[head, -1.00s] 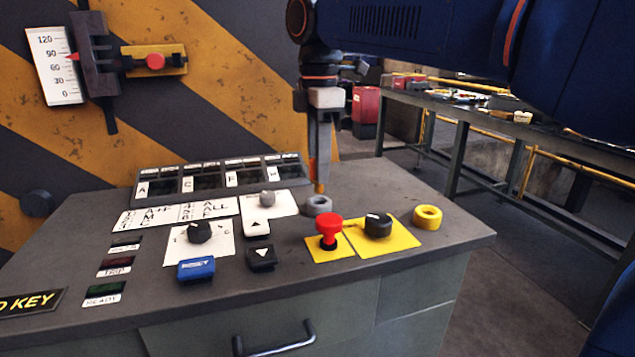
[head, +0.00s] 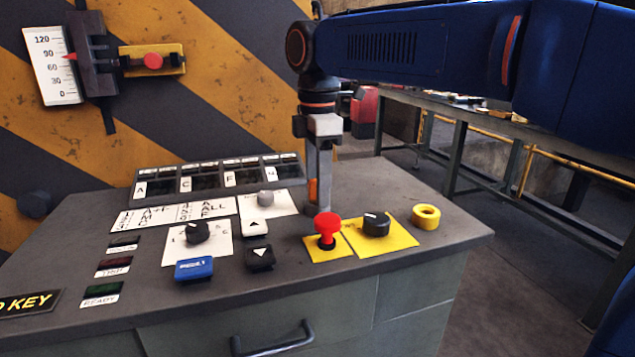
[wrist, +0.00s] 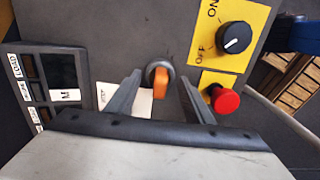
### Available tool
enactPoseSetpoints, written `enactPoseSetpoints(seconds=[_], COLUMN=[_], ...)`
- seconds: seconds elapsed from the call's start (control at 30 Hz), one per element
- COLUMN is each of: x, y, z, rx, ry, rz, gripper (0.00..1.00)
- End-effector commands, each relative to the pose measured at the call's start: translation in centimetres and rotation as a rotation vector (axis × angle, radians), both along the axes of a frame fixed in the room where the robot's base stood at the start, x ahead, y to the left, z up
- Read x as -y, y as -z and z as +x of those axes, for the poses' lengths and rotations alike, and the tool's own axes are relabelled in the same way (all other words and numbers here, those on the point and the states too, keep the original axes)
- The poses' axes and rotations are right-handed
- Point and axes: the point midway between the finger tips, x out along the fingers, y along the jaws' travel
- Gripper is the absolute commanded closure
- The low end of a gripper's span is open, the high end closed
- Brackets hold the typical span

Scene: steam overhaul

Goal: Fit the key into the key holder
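An orange key (wrist: 161,84) stands in a round grey ring (wrist: 153,68) on the panel, as seen in the wrist view. In the head view a sliver of the orange key (head: 313,190) shows beside a finger, and the grey ring is hidden behind it. My gripper (head: 318,207) points down over this spot. In the wrist view its two fingers (wrist: 161,77) are apart, one on each side of the key, with gaps visible. A yellow ring (head: 426,217) with an open centre sits at the panel's right. The frames do not make clear which ring is the key holder.
A red mushroom button (head: 327,229) and a black ON/OFF knob (head: 376,223) on yellow plates stand close right of my gripper. A white plate with a grey knob (head: 266,198) and a display strip (head: 218,177) lie to its left. A "KEY" label (head: 30,303) is at far left.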

Motion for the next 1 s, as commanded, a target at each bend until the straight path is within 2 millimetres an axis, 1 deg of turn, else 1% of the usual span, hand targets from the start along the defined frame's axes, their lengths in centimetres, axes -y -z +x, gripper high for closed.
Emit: enactPoseSetpoints(seconds=[0.27,0.37,0.43,0.57,0.8,0.9,1.0], x=[0.0,0.0,0.0,-0.1,0.0,0.0,0.0], y=[-0.1,-0.6,-1.3,-3.5,-8.2,-9.9,-11.2], z=[0.0,0.0,0.0,0.1,0.1,0.1,0.1], rx=[0.0,0.001,0.001,0.003,0.002,0.002,0.001], ry=[0.0,0.0,0.0,0.0,0.0,0.0,0.0], rz=[0.0,0.0,0.0,0.002,0.002,0.002,0.0], gripper=[0.53,0.53,0.53,0.53,0.53,0.53,0.53])
